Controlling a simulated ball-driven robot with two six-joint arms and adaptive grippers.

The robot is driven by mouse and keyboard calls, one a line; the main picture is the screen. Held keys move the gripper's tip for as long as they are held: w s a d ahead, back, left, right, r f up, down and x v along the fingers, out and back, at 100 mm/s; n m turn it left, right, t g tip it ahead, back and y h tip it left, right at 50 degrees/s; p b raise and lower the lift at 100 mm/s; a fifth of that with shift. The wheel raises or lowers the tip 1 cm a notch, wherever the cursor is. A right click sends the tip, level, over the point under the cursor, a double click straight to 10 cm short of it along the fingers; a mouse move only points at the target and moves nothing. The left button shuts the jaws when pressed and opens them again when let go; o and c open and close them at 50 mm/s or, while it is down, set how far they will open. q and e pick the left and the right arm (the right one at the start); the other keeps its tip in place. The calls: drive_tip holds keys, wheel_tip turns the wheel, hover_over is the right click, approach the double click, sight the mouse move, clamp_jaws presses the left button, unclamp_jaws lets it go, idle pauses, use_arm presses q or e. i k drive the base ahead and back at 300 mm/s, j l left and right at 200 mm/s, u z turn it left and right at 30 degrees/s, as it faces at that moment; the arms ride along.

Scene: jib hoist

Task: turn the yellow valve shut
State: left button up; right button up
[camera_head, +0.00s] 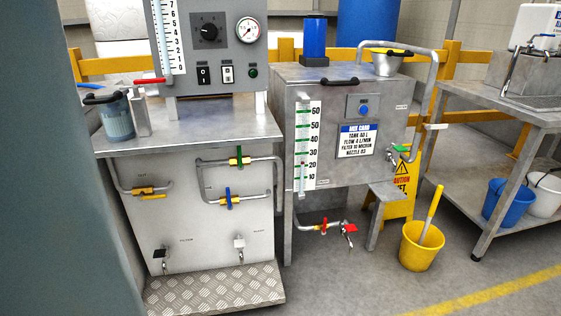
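The yellow valve (152,196) sits low on the left part of the grey cabinet's front panel. Its yellow lever lies about level, roughly along the short pipe run, just below the brass body (143,190). A bent grey pipe comes down to it from the upper left and another rises at its right. Nothing covers the valve. Neither of my grippers shows in the head view, so their place relative to the valve cannot be seen.
Black (162,252) and white (239,242) taps sit lower. A tread-plate step (215,290) juts out below. A yellow bucket (421,250) stands right.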

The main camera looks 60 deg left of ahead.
sight(155, 197)
drive_tip(key=j+u, duration=0.15)
drive_tip(key=u, duration=0.3)
drive_tip(key=j+u, duration=0.15)
drive_tip(key=u, duration=0.3)
drive_tip(key=j+u, duration=0.15)
drive_tip(key=u, duration=0.3)
drive_tip(key=j+u, duration=0.15)
drive_tip(key=u, duration=0.3)
drive_tip(key=i+j+u, duration=0.1)
drive_tip(key=u, duration=0.4)
drive_tip(key=i+j+u, duration=0.1)
drive_tip(key=i+j, duration=0.3)
